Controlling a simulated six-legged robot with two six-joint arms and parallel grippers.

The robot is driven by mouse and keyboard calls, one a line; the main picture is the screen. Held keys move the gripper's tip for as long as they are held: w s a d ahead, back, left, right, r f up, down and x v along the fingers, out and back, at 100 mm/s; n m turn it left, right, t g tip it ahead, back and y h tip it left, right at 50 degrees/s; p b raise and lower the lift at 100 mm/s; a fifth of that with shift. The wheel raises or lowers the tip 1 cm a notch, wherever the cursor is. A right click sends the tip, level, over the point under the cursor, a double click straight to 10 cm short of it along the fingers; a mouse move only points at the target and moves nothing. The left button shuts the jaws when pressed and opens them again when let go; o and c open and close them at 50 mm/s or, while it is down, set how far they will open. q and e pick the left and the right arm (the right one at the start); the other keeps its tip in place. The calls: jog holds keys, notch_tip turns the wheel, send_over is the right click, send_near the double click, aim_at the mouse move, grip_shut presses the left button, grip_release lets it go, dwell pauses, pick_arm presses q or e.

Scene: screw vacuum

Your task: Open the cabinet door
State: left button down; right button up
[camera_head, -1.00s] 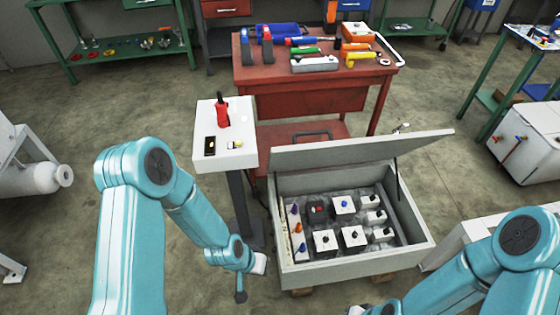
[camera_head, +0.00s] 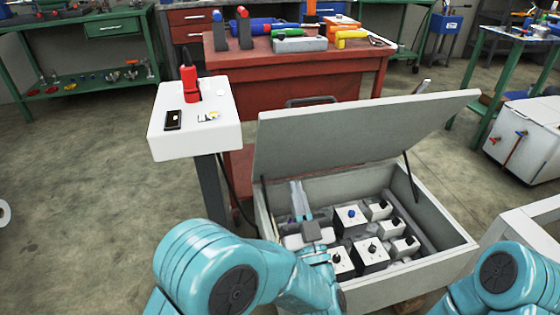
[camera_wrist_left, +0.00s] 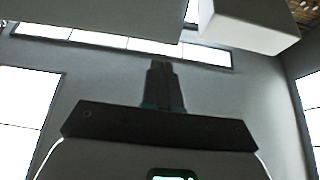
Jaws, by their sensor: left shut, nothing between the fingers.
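The cabinet (camera_head: 350,297) is a low grey-white box on the floor, with several switch and valve units inside. Its lid-like door (camera_head: 355,140) is raised and tilted at the back, with a thin strut at the right side. My left gripper (camera_head: 297,186) is shut and empty, over the left part of the cabinet opening, with its fingers pointing towards the door. I cannot tell whether they touch it. In the left wrist view the shut fingers (camera_wrist_left: 161,68) point up against a grey wall with bright windows. My right gripper is hidden; only its arm shows at lower right.
A red workbench (camera_head: 300,80) with tools is behind. A white cabinet (camera_head: 530,140) is at right.

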pick_arm(q)
jog(key=p, duration=0.6)
send_near(279, 121)
jog(key=b+x, duration=0.1)
jog(key=x, duration=0.4)
jog(key=shift+w+a+r, duration=0.1)
jog(key=shift+w+r, duration=0.05)
jog(key=shift+w, duration=0.15)
jog(key=shift+w+a+r, duration=0.1)
jog(key=shift+w+r, duration=0.2)
jog(key=shift+w, duration=0.2)
pick_arm(e)
jog(key=r, duration=0.2)
jog(key=s+r, duration=0.1)
jog(key=r, duration=0.1)
jog(key=shift+a, duration=0.25)
